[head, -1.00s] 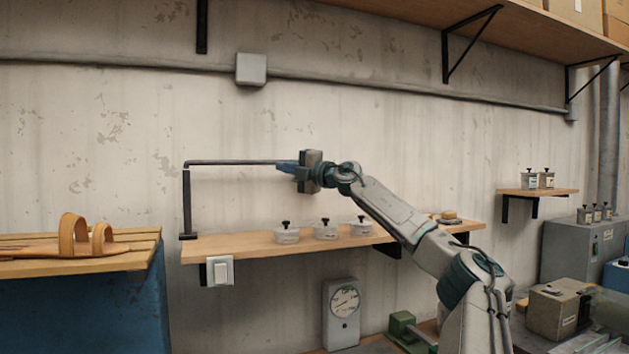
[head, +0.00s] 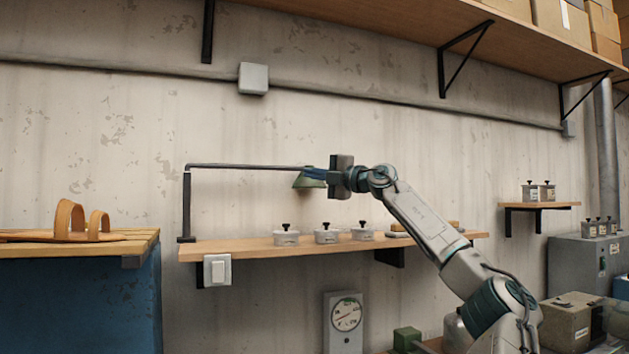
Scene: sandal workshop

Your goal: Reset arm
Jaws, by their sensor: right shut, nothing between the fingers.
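My right arm comes in from the lower right, and its gripper (head: 314,174) is shut and empty, its fingers pointing left. It is in front of the wall, above the wooden shelf, at the right end of a thin dark bar (head: 240,166). The bar runs level from an upright dark post (head: 186,208) at the shelf's left end. A green shade-like piece (head: 307,183) shows just below the fingertips and is partly hidden by them. I cannot tell whether the fingers touch it. My left gripper is not in view.
The wooden shelf (head: 232,249) holds several lidded pots, one being the middle pot (head: 326,237). A sandal (head: 75,226) lies on the bench at the left. A dial gauge (head: 345,316) is below the shelf.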

